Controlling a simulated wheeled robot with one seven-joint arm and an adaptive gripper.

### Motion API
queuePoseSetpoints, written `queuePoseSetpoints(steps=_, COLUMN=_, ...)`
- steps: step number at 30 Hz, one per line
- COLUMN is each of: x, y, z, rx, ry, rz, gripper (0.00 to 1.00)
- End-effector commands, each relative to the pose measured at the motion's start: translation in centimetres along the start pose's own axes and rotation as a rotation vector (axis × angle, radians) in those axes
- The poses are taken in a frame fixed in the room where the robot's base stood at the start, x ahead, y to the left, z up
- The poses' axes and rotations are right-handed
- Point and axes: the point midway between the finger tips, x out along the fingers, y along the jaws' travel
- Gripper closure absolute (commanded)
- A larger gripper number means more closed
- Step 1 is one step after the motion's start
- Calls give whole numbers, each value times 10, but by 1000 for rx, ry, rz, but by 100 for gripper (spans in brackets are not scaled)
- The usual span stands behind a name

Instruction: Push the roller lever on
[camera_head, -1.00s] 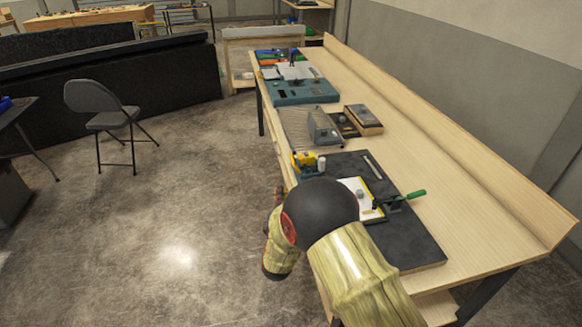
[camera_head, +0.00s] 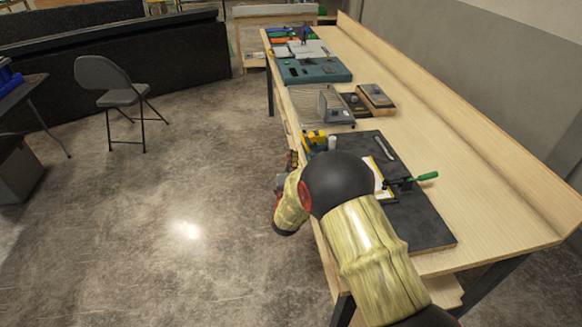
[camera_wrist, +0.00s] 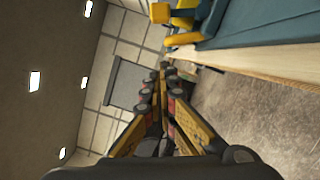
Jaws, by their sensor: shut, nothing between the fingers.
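A small yellow device (camera_head: 314,139) with a pale cylinder beside it sits at the bench's near-left edge, just beyond my arm in the head view. In the wrist view a yellow part (camera_wrist: 180,14) stands out from a teal body at the top. I cannot make out for sure which part is the roller lever or how it is set. My gripper (camera_wrist: 163,76) is shut and empty, with the yellow part above its tips in the picture and apart from them. In the head view my gripper (camera_head: 285,180) is mostly hidden by my arm, just outside the bench edge.
A dark board (camera_head: 425,225) with a green-handled clamp (camera_head: 425,177) lies on the wooden bench (camera_head: 490,200). A grey sloped box (camera_head: 322,104) and a teal console (camera_head: 310,71) stand farther along. A folding chair (camera_head: 115,95) is at left. The floor beside the bench is clear.

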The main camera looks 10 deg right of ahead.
Motion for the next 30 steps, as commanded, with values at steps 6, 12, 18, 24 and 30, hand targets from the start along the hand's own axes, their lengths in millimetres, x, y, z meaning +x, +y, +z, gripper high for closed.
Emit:
queuePoseSetpoints(steps=6, x=40, y=-2, z=3, rx=1, ry=-2, rz=1, gripper=100)
queuePoseSetpoints(steps=12, x=44, y=-1, z=30, rx=0, ry=-1, rz=0, gripper=100)
queuePoseSetpoints(steps=18, x=46, y=0, z=38, rx=0, ry=1, rz=0, gripper=100)
queuePoseSetpoints(steps=24, x=46, y=0, z=38, rx=0, ry=1, rz=0, gripper=100)
queuePoseSetpoints(steps=30, x=46, y=1, z=39, rx=5, ry=1, rz=-1, gripper=100)
